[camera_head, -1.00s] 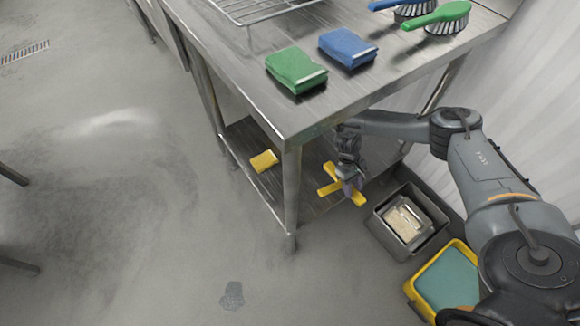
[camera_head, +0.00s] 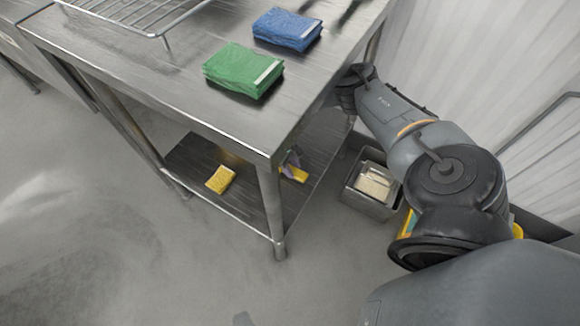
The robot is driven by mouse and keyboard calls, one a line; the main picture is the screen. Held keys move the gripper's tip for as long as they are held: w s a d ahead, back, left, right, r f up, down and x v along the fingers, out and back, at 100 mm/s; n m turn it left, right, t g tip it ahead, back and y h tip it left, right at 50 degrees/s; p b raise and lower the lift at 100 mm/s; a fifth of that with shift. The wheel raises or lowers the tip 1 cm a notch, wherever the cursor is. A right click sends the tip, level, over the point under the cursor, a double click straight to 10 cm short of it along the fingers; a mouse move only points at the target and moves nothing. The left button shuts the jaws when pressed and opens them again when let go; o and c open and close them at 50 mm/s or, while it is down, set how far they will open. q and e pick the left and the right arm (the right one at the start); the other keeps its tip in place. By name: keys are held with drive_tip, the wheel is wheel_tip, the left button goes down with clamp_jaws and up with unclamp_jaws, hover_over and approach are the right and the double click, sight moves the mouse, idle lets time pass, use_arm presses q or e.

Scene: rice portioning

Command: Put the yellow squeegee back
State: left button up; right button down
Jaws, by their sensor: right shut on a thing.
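The yellow squeegee (camera_head: 295,174) shows only in part, low under the steel table, just right of the front table leg. The tabletop and leg hide the rest of it. My right gripper (camera_head: 291,160) reaches in under the table from the right and is shut on the squeegee. Only a small bit of its fingers shows beside the yellow part. The squeegee is over or on the lower shelf (camera_head: 195,160); I cannot tell whether it touches. My left gripper is not in view.
A yellow sponge or cloth (camera_head: 220,179) lies on the lower shelf. Green (camera_head: 240,70) and blue (camera_head: 287,29) folded cloths and a wire rack (camera_head: 130,12) are on the tabletop (camera_head: 150,70). A grey bin (camera_head: 369,207) stands on the floor to the right. The front leg (camera_head: 271,205) is close to the gripper.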

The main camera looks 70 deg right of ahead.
drive_tip(key=shift+f, duration=0.55)
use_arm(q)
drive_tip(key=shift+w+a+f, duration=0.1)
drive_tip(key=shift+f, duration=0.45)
use_arm(e)
drive_tip(key=shift+w, duration=0.1)
drive_tip(key=c, duration=0.7)
unclamp_jaws()
drive_tip(key=shift+f, duration=0.1)
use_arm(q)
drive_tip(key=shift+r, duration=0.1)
